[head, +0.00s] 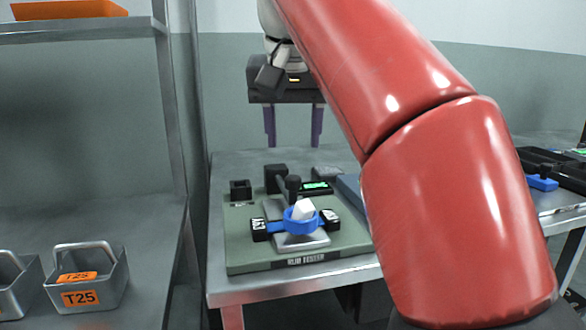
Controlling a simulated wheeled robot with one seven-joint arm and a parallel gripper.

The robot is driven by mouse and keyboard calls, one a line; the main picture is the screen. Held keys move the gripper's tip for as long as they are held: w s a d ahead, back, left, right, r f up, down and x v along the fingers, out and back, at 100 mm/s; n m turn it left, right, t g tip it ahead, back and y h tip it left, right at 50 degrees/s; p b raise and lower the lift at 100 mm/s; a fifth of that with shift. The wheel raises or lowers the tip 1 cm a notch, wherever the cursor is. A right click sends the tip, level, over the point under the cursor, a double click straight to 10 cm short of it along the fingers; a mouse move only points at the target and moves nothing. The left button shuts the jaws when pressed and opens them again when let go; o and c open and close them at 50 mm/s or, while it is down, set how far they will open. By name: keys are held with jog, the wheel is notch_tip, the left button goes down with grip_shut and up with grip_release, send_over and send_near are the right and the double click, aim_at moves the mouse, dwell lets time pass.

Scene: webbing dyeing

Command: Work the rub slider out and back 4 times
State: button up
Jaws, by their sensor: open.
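The rub tester (243,258), a grey-green base with a "RUB TESTER" label, sits on the metal table. A dark post and arm (285,185) stand just behind the slider. My gripper (268,80) is small and dark at the end of my raised red arm, above and beyond the tester.
A metal shelf (80,33) stands at the left, with a grey bin labelled T25 (101,281) on its lower level. My red arm hides the table's right part.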

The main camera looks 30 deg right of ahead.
aim_at(293, 176)
jog(key=shift+w+f, duration=0.1)
jog(key=shift+f, duration=0.05)
jog(key=b+x, duration=0.1)
jog(key=x, duration=0.6)
jog(key=shift+f+b, duration=0.3)
jog(key=shift+b, duration=0.1)
jog(key=shift+c, duration=0.3)
grip_shut()
